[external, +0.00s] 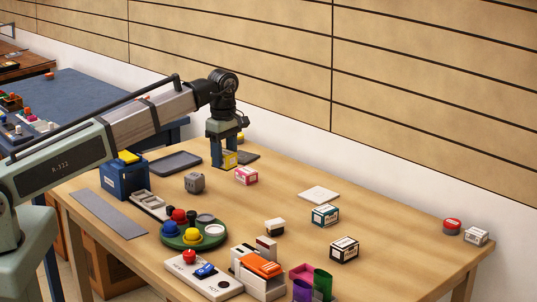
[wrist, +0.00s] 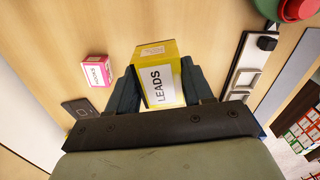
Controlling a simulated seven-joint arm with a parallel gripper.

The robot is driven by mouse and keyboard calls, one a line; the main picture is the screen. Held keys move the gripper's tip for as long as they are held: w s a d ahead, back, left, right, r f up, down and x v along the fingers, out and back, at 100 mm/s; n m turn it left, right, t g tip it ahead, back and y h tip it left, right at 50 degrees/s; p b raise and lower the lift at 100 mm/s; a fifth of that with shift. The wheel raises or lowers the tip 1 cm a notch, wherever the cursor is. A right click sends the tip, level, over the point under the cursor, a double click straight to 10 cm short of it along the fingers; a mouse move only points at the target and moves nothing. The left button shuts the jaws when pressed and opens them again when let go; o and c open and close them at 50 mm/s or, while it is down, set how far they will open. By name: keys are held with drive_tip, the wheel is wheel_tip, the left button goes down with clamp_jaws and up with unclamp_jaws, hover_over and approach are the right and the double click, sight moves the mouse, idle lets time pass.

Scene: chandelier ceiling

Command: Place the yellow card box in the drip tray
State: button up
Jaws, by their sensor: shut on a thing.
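The yellow card box (external: 230,159) has a white label reading "LEADS", which shows in the wrist view (wrist: 160,76). My gripper (external: 224,160) is shut on it, with one dark finger on each side; in the wrist view the fingers (wrist: 161,88) press its sides. The box is upright at the table's far side; I cannot tell whether it touches the table. The drip tray seems to be the shallow dark grey tray (external: 178,161), left of my gripper in the external view. It looks empty and is apart from the box. I do not make it out in the wrist view.
A pink-and-white box (external: 246,176) stands close to the right of my gripper. A dark flat piece (external: 248,156) lies behind. A grey die-like cube (external: 194,183) and a blue box (external: 123,180) stand in front of the tray. The table's middle has free room.

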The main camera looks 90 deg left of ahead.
sight(173, 164)
drive_tip(key=s+a+n, duration=0.3)
drive_tip(key=s+a, duration=1.7)
drive_tip(key=a, duration=0.2)
drive_tip(key=shift+w+a+f+m, duration=0.2)
drive_tip(key=shift+f+m, duration=0.65)
drive_tip(key=shift+f, duration=0.65)
drive_tip(key=shift+w+a+f+m, duration=0.15)
drive_tip(key=shift+f+m, duration=0.65)
drive_tip(key=shift+f, duration=0.75)
drive_tip(key=shift+w+a+f+m, duration=0.1)
drive_tip(key=shift+a+f+m, duration=0.1)
drive_tip(key=shift+f+m, duration=1)
drive_tip(key=shift+f+n, duration=0.35)
drive_tip(key=shift+f, duration=0.1)
drive_tip(key=o, duration=1)
drive_tip(key=shift+o, duration=0.2)
wheel_tip(173, 164, up, 12)
drive_tip(key=shift+r, duration=0.15)
